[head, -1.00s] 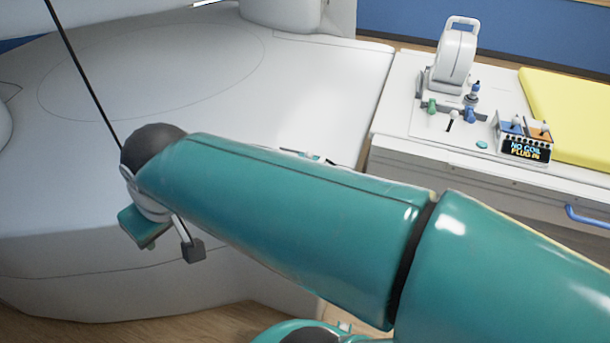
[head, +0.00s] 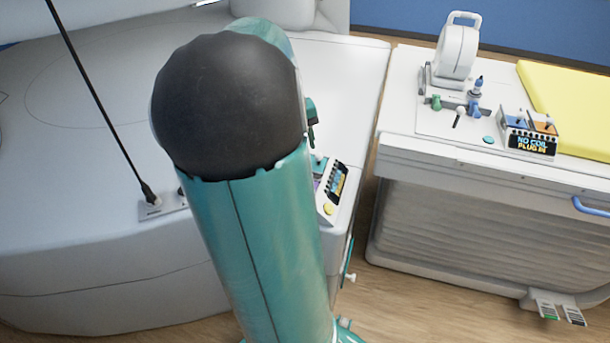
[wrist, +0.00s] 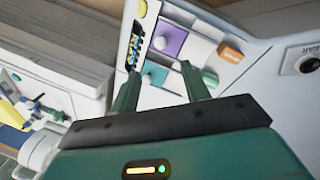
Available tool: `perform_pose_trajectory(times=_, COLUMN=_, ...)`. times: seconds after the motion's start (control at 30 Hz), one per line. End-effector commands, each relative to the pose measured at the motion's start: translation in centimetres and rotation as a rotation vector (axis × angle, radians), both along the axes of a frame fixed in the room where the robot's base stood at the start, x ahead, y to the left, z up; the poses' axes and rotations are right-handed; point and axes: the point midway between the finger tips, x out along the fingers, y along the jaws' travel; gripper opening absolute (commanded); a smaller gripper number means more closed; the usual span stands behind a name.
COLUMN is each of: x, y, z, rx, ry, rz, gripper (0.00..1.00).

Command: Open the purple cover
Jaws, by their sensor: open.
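In the wrist view the purple cover (wrist: 174,41) is a flat square on a white panel, with a pale round knob (wrist: 160,43) at its left edge. It looks closed, lying flat. My gripper (wrist: 160,80) is open and empty, its two green fingers spread in front of the panel. The purple cover lies beyond the fingertips, apart from them. A second pale knob (wrist: 147,78) shows between the fingers, beside a dark teal patch. In the head view my arm hides most of this panel; only its right part with a small display (head: 338,182) shows.
An orange block (wrist: 230,52) sits right of the purple cover. A white cabinet (head: 470,165) with a yellow pad (head: 570,105) and a "NO COIL PLUG IN" box (head: 530,140) stands at right. A floor gap separates it from the large white machine (head: 90,240). A black rod (head: 100,100) rises at left.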

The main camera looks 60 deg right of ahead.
Motion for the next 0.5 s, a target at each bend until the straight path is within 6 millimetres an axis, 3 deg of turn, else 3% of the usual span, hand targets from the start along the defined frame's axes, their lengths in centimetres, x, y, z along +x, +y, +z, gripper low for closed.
perform_pose_trajectory(times=0.5, x=-1.3, y=-1.1, z=-9.7, rx=0.003, ry=0.004, rz=-0.001, gripper=0.46)
